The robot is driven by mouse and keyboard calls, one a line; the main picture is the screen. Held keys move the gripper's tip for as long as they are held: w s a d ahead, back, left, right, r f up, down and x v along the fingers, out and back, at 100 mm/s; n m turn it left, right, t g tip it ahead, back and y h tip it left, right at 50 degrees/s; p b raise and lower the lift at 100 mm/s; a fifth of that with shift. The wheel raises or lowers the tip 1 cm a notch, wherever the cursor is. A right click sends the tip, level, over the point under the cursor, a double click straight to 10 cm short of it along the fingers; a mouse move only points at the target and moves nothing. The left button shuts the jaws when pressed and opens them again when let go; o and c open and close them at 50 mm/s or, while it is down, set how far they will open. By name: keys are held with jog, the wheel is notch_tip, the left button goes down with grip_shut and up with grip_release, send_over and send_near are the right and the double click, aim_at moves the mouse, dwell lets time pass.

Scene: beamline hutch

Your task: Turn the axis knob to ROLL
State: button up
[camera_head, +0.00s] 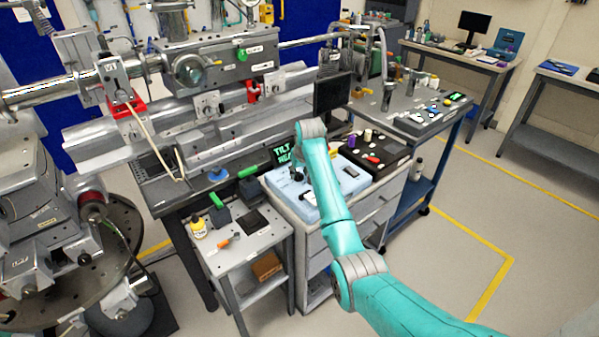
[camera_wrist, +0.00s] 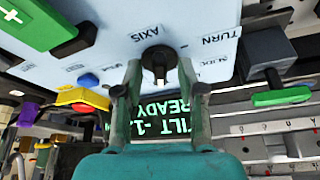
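The axis knob (camera_wrist: 158,60) is dark and round with a pale pointer mark. It sits on a light blue panel (camera_wrist: 215,25) beside the word AXIS, which appears upside down in the wrist view. My gripper (camera_wrist: 160,80) has its two fingers apart, one on each side of the knob, with a gap showing around the pointer; contact is not clear. A black display (camera_wrist: 170,117) shows green text, TILT with a partly hidden number and READY.
A dark tray of small items (camera_head: 385,150) lies beside the panel. A monitor (camera_head: 332,93) stands behind. Floor is clear at right.

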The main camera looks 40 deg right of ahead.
grip_shut()
jog(key=shift+m, duration=0.3)
jog(key=m, duration=0.1)
jog(key=m+h, duration=0.1)
jog(key=m, duration=0.2)
jog(key=shift+w+a+g+h, duration=0.15)
jog(key=shift+a+g+h, duration=0.15)
jog(key=shift+g, duration=0.1)
jog(key=shift+w+m+g+h, duration=0.1)
jog(key=shift+m+g+h, duration=0.3)
jog(key=shift+m, duration=1.2)
